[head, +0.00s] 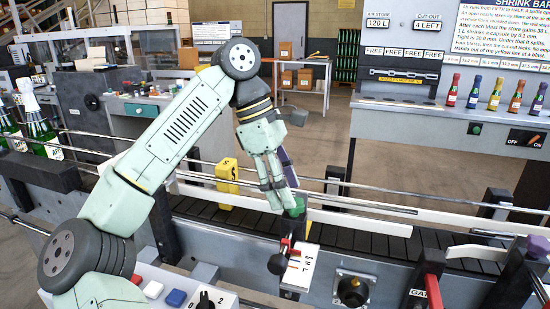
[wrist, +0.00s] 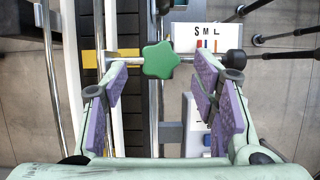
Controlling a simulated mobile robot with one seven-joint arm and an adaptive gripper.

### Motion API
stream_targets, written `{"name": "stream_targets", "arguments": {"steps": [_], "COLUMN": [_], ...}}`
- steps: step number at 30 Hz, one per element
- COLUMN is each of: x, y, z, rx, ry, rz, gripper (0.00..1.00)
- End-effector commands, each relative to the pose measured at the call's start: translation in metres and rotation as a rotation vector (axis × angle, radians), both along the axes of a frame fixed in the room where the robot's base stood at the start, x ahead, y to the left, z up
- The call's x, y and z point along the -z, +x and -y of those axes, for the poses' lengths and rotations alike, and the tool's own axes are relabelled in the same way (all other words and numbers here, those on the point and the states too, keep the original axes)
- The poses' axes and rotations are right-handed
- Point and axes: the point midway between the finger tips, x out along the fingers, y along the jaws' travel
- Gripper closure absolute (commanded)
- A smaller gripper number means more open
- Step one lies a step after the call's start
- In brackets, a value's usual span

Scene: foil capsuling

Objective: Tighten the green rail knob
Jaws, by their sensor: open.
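The green rail knob (wrist: 160,60) is a lobed star shape in the wrist view, on a metal rod that runs across the conveyor's edge. In the head view the knob (head: 297,207) shows partly, just beyond my fingertips. My gripper (wrist: 161,76) is open, with one purple-padded finger on each side of the knob and visible gaps between. In the head view my gripper (head: 282,194) points down at the knob from above. I cannot tell whether the fingertips are level with the knob.
A white S M L scale plate (head: 301,268) with a red pointer stands close by the knob; it also shows in the wrist view (wrist: 205,32). A yellow block (head: 228,183) sits by the dark conveyor (head: 345,236). Metal guide rails run along it. Green bottles (head: 37,126) stand at left.

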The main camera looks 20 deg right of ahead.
Motion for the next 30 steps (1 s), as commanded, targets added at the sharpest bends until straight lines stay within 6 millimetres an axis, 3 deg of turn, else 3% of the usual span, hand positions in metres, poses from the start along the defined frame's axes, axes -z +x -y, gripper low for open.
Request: {"name": "stream_targets", "arguments": {"steps": [6, 12, 21, 30], "x": [-0.044, -0.074, -0.093, -0.093], "y": [0.01, 0.018, 0.022, 0.022], "z": [-0.015, -0.025, -0.031, -0.032], "rx": [-0.006, -0.007, -0.001, 0.0], "ry": [0.003, 0.002, 0.0, -0.001], "rz": [0.004, 0.005, 0.0, 0.0], "gripper": [0.47, 0.47, 0.47, 0.47]}}
